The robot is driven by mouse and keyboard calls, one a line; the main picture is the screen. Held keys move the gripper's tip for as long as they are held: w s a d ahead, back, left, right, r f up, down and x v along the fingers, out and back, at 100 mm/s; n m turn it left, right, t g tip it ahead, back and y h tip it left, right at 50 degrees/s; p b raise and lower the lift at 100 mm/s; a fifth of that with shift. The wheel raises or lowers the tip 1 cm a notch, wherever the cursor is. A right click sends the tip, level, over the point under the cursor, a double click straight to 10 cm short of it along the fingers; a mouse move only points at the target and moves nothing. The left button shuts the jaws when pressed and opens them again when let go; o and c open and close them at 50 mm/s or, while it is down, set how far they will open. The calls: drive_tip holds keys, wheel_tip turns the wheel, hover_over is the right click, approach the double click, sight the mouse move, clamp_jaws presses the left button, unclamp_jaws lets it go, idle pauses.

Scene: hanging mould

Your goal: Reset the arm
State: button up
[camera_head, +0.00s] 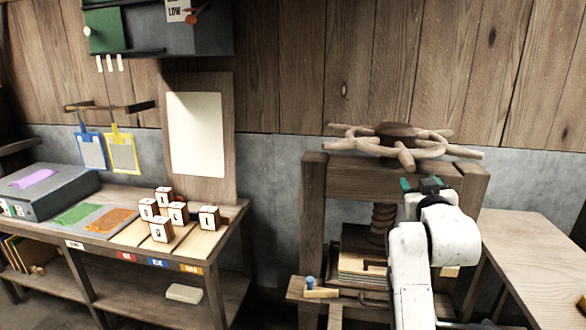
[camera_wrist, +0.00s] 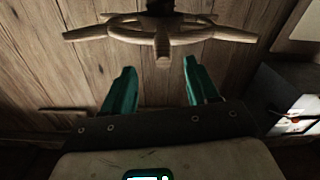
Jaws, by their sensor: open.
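My gripper (camera_head: 424,185) shows in the head view at the end of my white arm, in front of the top beam of a wooden screw press. In the wrist view its two teal fingers (camera_wrist: 155,90) stand apart with nothing between them. The press's spoked wooden handwheel (camera_head: 400,145) is just above and behind my gripper in the head view. In the wrist view the handwheel (camera_wrist: 160,32) lies beyond the fingertips, and no contact is visible. My arm hides part of the press's right side.
A wooden bench (camera_head: 222,245) on the left holds several lettered blocks (camera_head: 162,229) and a grey box (camera_head: 45,190). A blue tag (camera_head: 90,150) and a yellow tag (camera_head: 122,152) hang above it. A bare wooden table (camera_head: 535,255) stands at the right. The press screw (camera_head: 383,222) is below the beam.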

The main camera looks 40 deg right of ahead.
drive_tip(key=s+a+f+n+g+y, duration=0.15)
drive_tip(key=a+f+y, duration=0.35)
drive_tip(key=a+f, duration=0.65)
drive_tip(key=a+f+n+g+y, duration=0.25)
drive_tip(key=a+f+y, duration=0.25)
drive_tip(key=a+f, duration=0.7)
drive_tip(key=s+a+f+n+g+y, duration=0.1)
drive_tip(key=s+a+f+g+y, duration=0.1)
drive_tip(key=s+a+f, duration=0.4)
drive_tip(key=s+a+f+n+g+y, duration=0.2)
drive_tip(key=s+a+f+g, duration=0.2)
drive_tip(key=s+f, duration=0.5)
drive_tip(key=s+a, duration=0.2)
drive_tip(key=shift+s+n, duration=0.3)
